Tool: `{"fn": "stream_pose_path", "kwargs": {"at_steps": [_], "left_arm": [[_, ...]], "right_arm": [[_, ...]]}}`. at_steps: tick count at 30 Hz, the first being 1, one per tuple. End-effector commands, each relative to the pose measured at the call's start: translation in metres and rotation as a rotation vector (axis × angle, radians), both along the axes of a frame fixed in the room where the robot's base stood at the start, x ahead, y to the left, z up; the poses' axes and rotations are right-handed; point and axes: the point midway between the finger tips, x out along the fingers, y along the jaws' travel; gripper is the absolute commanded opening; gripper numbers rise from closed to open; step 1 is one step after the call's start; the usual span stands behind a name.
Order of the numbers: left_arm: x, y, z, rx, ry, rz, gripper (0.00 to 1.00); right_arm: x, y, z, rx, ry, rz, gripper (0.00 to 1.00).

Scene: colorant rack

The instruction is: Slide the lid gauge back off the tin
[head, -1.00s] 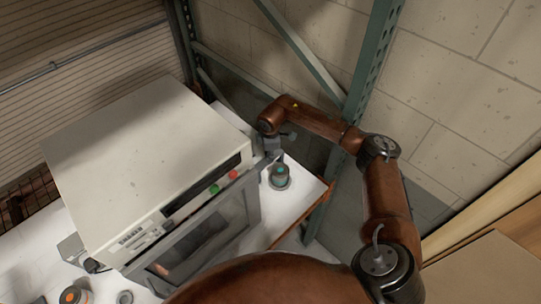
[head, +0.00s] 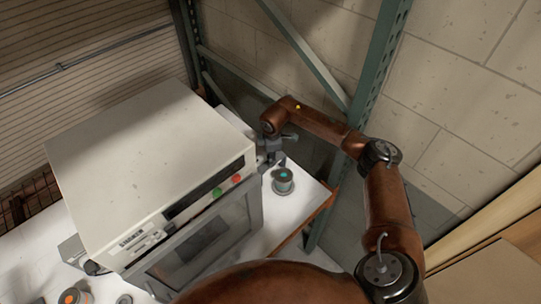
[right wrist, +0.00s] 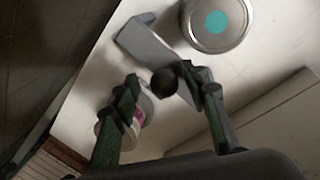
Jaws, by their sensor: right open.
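In the right wrist view, a round metal tin with a teal disc on top (right wrist: 216,22) stands on the white surface at the upper right. A flat grey piece, seemingly the lid gauge (right wrist: 146,42), lies just left of it, with a dark round knob (right wrist: 164,83) at its near end. I cannot tell whether gauge and tin touch. My right gripper (right wrist: 159,74) is open, its green fingers on either side of the knob. In the head view, the tin (head: 283,181) stands near the table's right end, with my right gripper (head: 272,152) just behind it. My left gripper is out of view.
A large white oven-like appliance (head: 150,165) stands close left of the tin. A container with a pink label (right wrist: 136,118) is beside my left-hand finger in the wrist view. A green rack post (head: 378,75) rises behind. An orange-topped tin (head: 72,297) sits at lower left.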

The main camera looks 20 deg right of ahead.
Motion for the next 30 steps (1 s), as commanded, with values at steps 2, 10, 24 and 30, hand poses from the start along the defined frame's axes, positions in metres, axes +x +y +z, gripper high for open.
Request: {"fn": "stream_pose_path", "kwargs": {"at_steps": [2,10,24,30], "left_arm": [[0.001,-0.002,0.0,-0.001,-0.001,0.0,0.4],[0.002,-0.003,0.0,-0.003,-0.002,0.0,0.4],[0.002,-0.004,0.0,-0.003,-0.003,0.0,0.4],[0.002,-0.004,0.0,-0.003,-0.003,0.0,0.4]], "right_arm": [[0.0,0.0,0.009,0.0,-0.003,0.001,0.4],[-0.01,0.003,0.063,0.0,-0.005,0.001,0.4],[-0.02,0.005,0.116,0.0,-0.003,-0.001,0.4],[-0.02,0.005,0.116,0.0,-0.003,-0.001,0.4]]}}
